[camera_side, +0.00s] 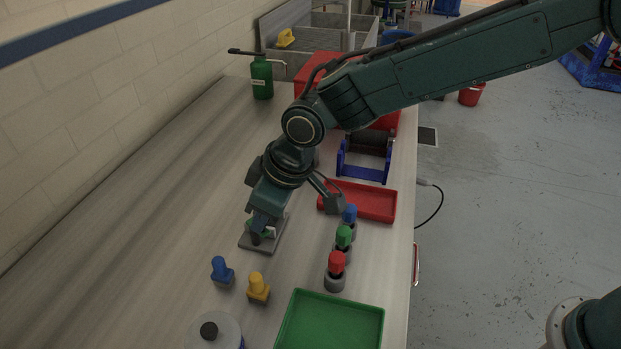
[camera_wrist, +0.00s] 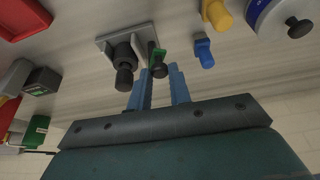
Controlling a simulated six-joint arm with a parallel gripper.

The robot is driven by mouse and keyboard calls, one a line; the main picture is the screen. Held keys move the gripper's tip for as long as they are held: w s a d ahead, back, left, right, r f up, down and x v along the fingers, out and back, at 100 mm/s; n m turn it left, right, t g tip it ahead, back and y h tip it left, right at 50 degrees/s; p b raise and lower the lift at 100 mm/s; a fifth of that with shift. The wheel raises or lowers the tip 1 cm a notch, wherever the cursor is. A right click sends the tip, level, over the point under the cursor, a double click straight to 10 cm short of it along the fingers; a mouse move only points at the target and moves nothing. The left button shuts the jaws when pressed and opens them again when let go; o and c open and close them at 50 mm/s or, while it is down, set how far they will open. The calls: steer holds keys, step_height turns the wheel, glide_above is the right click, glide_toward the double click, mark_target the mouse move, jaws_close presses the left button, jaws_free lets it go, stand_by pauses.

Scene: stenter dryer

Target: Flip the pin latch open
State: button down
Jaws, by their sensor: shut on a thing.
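The pin latch is a grey plate (camera_side: 279,238) on the bench with dark and green parts on top. In the wrist view the plate (camera_wrist: 106,42) carries a dark stubby cylinder (camera_wrist: 123,66) and, beside it, a dark round-ended pin (camera_wrist: 158,70) with a green piece (camera_wrist: 157,55) behind it. My gripper (camera_side: 263,236) is low over the plate, pointing down. In the wrist view its blue fingers (camera_wrist: 161,73) stand on either side of the pin and are shut on it. In the side view my gripper hides much of the latch.
Near the latch stand a blue peg (camera_side: 222,271), a yellow peg (camera_side: 258,288) and a row of blue, green and red (camera_side: 337,264) pegs in holders. A green tray (camera_side: 330,327) and a silver round container (camera_side: 228,330) are in front. A red tray (camera_side: 372,201) is at right. The left bench is clear.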

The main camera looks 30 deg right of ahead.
steer(key=c, duration=1.3)
jaws_free()
steer(key=shift+r, duration=0.15)
steer(key=v, duration=1.3)
steer(key=shift+d+r, duration=0.1)
steer(key=shift+r, duration=0.2)
steer(key=shift+d, duration=0.1)
